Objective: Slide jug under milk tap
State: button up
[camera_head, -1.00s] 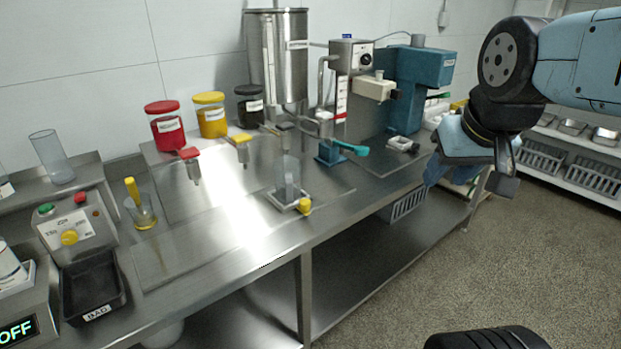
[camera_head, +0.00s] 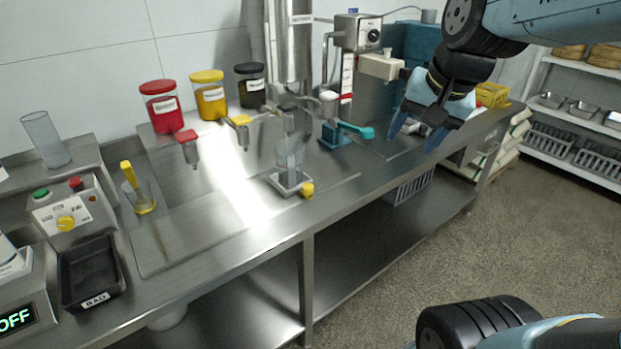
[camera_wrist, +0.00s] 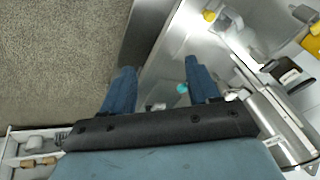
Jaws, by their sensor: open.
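A clear jug (camera_head: 289,156) stands upright on a small square metal stand (camera_head: 284,182) with a yellow knob (camera_head: 307,190) at its front corner. A grey tap with a dark top (camera_head: 288,114) is just above the jug. A tap with a white and red lever (camera_head: 330,98) sits to its right, by the steel tank (camera_head: 293,50). I cannot read which tap is for milk. My gripper (camera_head: 411,142) is open and empty, above the bench's right part, well right of the jug. In the wrist view my gripper (camera_wrist: 160,68) has nothing between its blue fingers.
A teal-handled tool (camera_head: 352,131) lies between my gripper and the jug. Red (camera_head: 162,107), yellow (camera_head: 209,95) and black-lidded (camera_head: 250,86) jars stand behind. A beaker (camera_head: 140,196) and black tray (camera_head: 91,272) are at left. The bench's front middle is clear.

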jog(key=w+a+f+m+g+y, duration=0.2)
jog(key=w+a+f+m, duration=0.25)
jog(key=w+m, duration=0.45)
jog(key=m+g+y, duration=0.1)
jog(key=m+g, duration=0.1)
jog(key=m, duration=0.5)
send_near(308, 185)
jog(key=x, duration=0.8)
jog(key=shift+s+a+f, duration=0.1)
jog(key=shift+f, duration=0.25)
grip_shut()
